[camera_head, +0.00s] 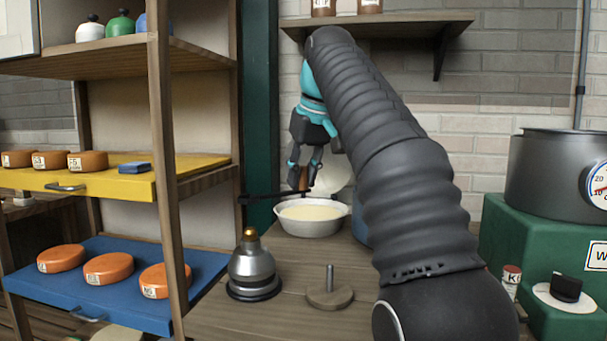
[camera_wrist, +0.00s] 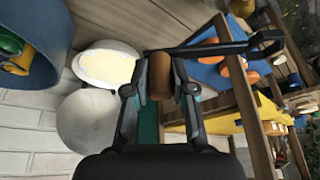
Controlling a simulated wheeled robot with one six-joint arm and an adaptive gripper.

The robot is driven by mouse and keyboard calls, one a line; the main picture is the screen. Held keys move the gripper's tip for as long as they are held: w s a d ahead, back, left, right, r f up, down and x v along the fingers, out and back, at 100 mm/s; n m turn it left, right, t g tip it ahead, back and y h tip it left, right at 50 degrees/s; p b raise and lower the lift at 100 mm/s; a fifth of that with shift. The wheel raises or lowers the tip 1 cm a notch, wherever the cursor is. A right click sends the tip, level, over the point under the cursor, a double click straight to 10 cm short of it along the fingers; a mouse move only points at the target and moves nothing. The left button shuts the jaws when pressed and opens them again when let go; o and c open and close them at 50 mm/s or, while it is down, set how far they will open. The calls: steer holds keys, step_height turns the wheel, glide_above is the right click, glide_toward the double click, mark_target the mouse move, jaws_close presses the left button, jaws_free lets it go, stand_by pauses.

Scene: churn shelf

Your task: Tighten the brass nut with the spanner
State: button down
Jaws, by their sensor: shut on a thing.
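The brass nut (camera_head: 249,232) sits on top of a grey metal domed fitting (camera_head: 252,267) on the wooden bench, left of centre in the head view. My gripper (camera_head: 304,181) is shut on the brown handle of the spanner (camera_head: 270,196), above the bench and behind the nut. In the wrist view the handle is between the fingers of my gripper (camera_wrist: 160,88), and the spanner's black shaft (camera_wrist: 212,49) runs to the right, to an open-jawed head. In the head view the spanner's head points left and is apart from the nut. The nut cannot be made out in the wrist view.
A white bowl of pale contents (camera_head: 311,229) stands below my gripper. A wooden disc with an upright pin (camera_head: 329,298) is right of the fitting. A shelf rack with a yellow tray (camera_head: 120,185) and blue tray (camera_head: 205,272) stands left. A pot (camera_head: 545,175) on a green block (camera_head: 505,235) stands right.

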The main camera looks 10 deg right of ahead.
steer(key=shift+f, duration=1.45)
steer(key=shift+f+b, duration=0.95)
steer(key=shift+f, duration=0.8)
stand_by(1.1)
steer(key=shift+s, duration=0.1)
stand_by(0.5)
steer(key=s+m+h, duration=0.3)
steer(key=s+m, duration=0.7)
steer(key=shift+a+h+p, duration=0.3)
steer(key=shift+h+p, duration=0.05)
steer(key=shift+h, duration=0.05)
stand_by(1.1)
steer(key=shift+r, duration=0.15)
